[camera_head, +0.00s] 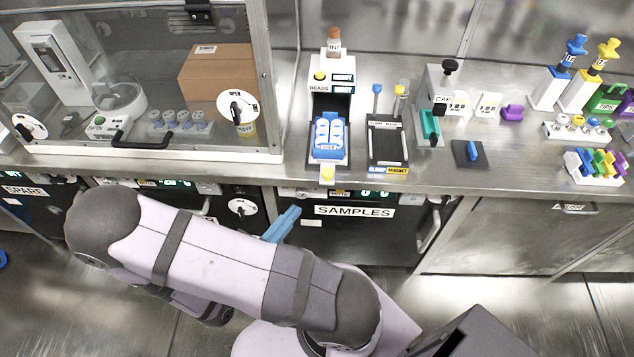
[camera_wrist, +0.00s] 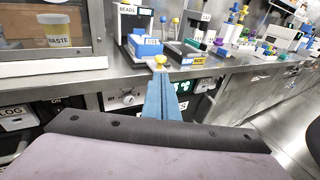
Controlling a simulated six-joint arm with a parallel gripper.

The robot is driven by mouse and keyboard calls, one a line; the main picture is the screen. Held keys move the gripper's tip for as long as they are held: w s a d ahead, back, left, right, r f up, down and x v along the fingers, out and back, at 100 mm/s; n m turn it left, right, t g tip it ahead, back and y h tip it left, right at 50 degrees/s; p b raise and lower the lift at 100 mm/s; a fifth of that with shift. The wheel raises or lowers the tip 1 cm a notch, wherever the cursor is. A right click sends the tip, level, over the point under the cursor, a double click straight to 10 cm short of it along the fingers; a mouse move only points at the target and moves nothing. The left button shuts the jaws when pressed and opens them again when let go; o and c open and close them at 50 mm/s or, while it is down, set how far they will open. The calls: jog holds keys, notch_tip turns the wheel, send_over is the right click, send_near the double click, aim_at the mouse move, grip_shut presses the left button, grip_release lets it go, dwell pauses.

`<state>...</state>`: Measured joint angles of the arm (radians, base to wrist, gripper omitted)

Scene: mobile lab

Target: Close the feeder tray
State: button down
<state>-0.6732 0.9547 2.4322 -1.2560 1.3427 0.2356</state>
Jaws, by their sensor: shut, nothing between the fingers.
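The feeder is the white and black unit labelled BEADS (camera_head: 333,85) on the bench, and it also shows in the wrist view (camera_wrist: 135,22). Its tray (camera_head: 313,157) stands out at the front, towards the bench edge, with a blue rack (camera_head: 327,135) of white-capped pieces in it. A yellow knob (camera_head: 327,174) is at the tray's front end. My gripper (camera_head: 295,211) is shut and empty, in front of the bench and below the knob. In the wrist view its blue fingertips (camera_wrist: 160,76) appear just below the yellow knob (camera_wrist: 160,60); contact cannot be told.
A glass-fronted enclosure (camera_head: 262,85) stands left of the feeder. A black tray stand (camera_head: 387,142) and a unit with a teal lever (camera_head: 430,125) stand to its right. The SAMPLES drawer (camera_head: 355,211) is below the bench edge. The bench front by the knob is clear.

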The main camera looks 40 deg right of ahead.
aim_at(316, 150)
jog(key=p+x, duration=0.3)
jog(key=x, duration=0.9)
jog(key=shift+d, duration=0.1)
jog(key=shift+f, duration=0.1)
jog(key=shift+w, duration=0.1)
jog(key=w+d+b, duration=0.2)
jog(key=w+d, duration=0.7)
jog(key=shift+d, duration=0.15)
jog(key=b+v, duration=0.2)
jog(key=v, duration=1.2)
jog(key=shift+r, duration=0.2)
